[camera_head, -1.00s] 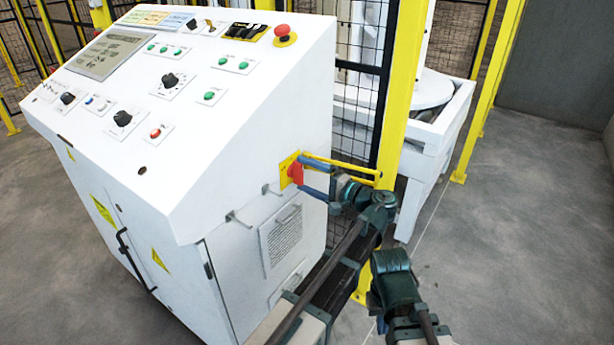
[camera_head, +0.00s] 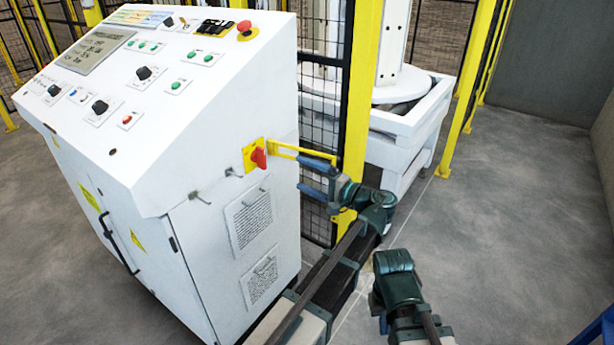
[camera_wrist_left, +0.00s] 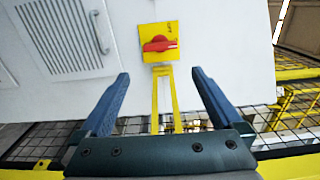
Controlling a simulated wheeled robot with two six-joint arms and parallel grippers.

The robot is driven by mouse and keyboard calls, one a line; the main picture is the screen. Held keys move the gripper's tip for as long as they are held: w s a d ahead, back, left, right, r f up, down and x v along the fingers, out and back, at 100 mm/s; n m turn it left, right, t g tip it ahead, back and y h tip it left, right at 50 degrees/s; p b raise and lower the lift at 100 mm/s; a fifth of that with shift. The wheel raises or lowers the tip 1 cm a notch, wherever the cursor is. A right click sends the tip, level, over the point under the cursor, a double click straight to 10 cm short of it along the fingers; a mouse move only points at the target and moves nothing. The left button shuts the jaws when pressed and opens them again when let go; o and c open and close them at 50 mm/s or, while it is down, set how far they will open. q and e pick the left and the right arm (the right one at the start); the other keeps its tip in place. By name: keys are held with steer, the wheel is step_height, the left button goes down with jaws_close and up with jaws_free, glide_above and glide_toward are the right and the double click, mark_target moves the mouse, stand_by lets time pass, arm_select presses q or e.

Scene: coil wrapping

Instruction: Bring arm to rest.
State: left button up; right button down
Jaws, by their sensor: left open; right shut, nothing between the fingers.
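My left gripper (camera_head: 303,174) is open and empty at the right side of the white console (camera_head: 215,125). Its two blue fingers point at a red rotary switch (camera_head: 258,158) on a yellow plate, with a gap between the fingertips and the switch. In the left wrist view the red switch handle (camera_wrist_left: 160,44) lies nearly level, ahead of and between the open fingers (camera_wrist_left: 160,85). My right arm shows at the lower right of the head view, but its gripper is out of view.
A yellow post (camera_head: 358,110) and black mesh fence stand just behind the left gripper. Thin yellow bars (camera_head: 303,152) run beside the fingers. Small hooks (camera_head: 233,170) stick out of the console side. A white machine (camera_head: 405,125) stands behind the fence. Grey floor (camera_head: 510,220) is clear at right.

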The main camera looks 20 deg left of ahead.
arm_select(q)
steer(key=s+a+f+n+g+h, duration=0.1)
steer(key=s+a+f+g+h, duration=0.2)
steer(key=f, duration=0.4)
steer(key=s+a+f+n+h, duration=0.1)
steer(key=s+a+f+h, duration=0.1)
steer(key=s+f+h, duration=0.3)
steer(key=s+d+f+n+g+h, duration=0.2)
steer(key=s+d+f+h, duration=0.65)
steer(key=s+f, duration=0.2)
steer(key=s+d+r+m+p, duration=0.1)
steer(key=s+d+r+p, duration=0.1)
steer(key=r+p, duration=0.5)
steer(key=s+d+r+m+p, duration=0.1)
steer(key=s+d+r+p, duration=0.1)
steer(key=d+r+p, duration=0.3)
steer(key=s+d+r+m+g+p, duration=0.1)
steer(key=d+r+p, duration=0.3)
steer(key=r+p, duration=0.5)
steer(key=shift+s+r+m+y+p, duration=0.35)
steer(key=shift+s+r+m, duration=0.1)
steer(key=shift+r, duration=0.2)
